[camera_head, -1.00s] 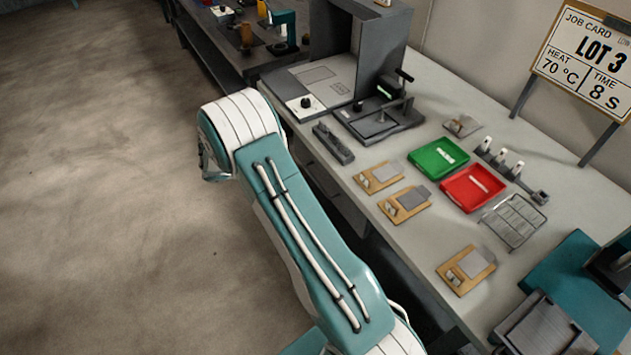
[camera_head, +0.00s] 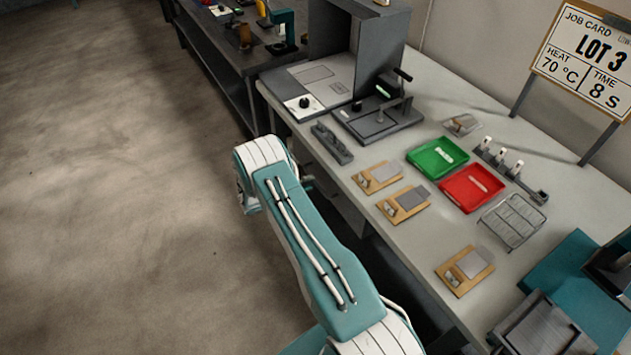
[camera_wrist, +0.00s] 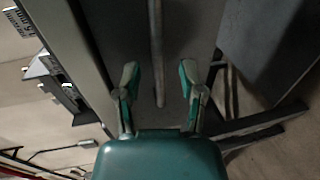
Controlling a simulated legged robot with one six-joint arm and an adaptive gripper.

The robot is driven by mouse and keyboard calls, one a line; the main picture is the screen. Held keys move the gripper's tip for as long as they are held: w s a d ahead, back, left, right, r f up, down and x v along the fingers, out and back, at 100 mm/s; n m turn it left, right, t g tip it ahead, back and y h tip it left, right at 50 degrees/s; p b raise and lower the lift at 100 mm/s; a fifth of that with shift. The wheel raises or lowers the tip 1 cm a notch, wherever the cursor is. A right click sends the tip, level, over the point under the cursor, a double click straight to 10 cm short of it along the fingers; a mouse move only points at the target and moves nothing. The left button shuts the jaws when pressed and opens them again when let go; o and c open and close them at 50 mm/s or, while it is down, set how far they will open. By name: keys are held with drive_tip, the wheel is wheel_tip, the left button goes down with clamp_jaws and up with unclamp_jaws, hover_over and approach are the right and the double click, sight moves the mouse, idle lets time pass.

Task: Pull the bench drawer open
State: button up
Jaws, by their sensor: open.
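The bench drawer shows in the wrist view as a dark grey front (camera_wrist: 190,30) with a long thin bar handle (camera_wrist: 156,45). My gripper (camera_wrist: 158,72) is open, its two green-grey fingers pointing at the drawer front. The handle's end lies between the fingers in the picture, with a gap on each side; I cannot tell how deep it sits between them. In the head view my arm hides most of the drawer and all of my gripper under the front edge of the bench (camera_head: 420,250).
On the bench top are a green tray (camera_head: 437,158), a red tray (camera_head: 471,188), several small wooden boards, a wire rack (camera_head: 512,221) and a grey press (camera_head: 378,118). A job card (camera_head: 588,58) stands behind. Open floor (camera_head: 110,200) lies left of the bench.

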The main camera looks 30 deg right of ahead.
drive_tip(key=shift+x, duration=1.25)
drive_tip(key=shift+d, duration=0.1)
drive_tip(key=shift+d, duration=0.1)
clamp_jaws()
drive_tip(key=shift+a, duration=0.25)
